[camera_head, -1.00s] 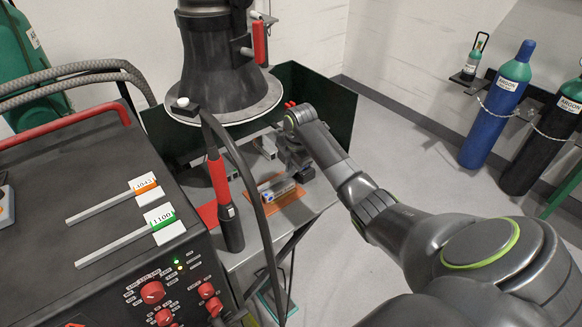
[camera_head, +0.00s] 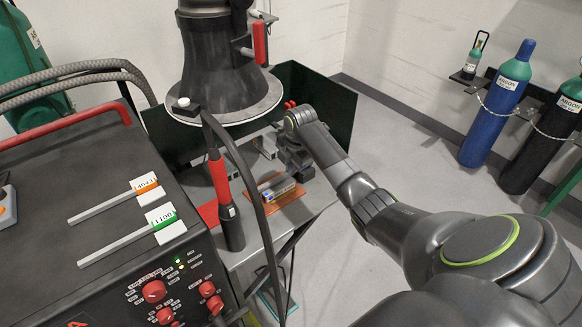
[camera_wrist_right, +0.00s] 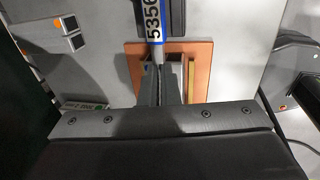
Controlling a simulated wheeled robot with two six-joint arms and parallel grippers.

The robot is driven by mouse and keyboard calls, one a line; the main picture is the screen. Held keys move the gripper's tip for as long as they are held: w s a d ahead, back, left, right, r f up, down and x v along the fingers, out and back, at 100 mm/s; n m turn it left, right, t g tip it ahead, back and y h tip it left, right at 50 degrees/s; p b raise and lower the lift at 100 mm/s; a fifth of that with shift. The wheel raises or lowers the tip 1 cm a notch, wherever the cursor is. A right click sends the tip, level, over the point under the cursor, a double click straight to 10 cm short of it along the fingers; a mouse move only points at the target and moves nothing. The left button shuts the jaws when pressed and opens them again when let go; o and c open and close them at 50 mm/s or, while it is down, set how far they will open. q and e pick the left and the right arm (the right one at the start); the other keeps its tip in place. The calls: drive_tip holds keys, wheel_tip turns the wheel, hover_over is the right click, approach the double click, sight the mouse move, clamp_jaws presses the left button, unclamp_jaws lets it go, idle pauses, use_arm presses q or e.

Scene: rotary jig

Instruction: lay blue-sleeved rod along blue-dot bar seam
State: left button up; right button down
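The blue-sleeved rod (camera_wrist_right: 155,30) carries a white label reading 5356 with blue edges in the right wrist view. My left gripper is not in view.
A dark extraction hood (camera_head: 215,75) hangs over the bench. A torch with a red grip (camera_head: 219,178) and its cable stand left of the rod. Rods labelled 4043 (camera_head: 110,203) and 1100 (camera_head: 125,241) lie on the welder. A dark green screen (camera_head: 322,110) borders the bench behind.

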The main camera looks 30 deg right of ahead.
drive_tip(key=shift+f, duration=0.35)
drive_tip(key=c, duration=2.1)
unclamp_jaws()
drive_tip(key=o, duration=0.5)
drive_tip(key=shift+c, duration=0.2)
drive_tip(key=shift+o, duration=0.3)
drive_tip(key=shift+f, duration=0.1)
drive_tip(key=shift+s, duration=0.15)
drive_tip(key=s+r+p, duration=0.2)
drive_tip(key=s+r, duration=0.1)
drive_tip(key=r, duration=1.4)
drive_tip(key=shift+r, duration=0.3)
drive_tip(key=shift+f, duration=0.1)
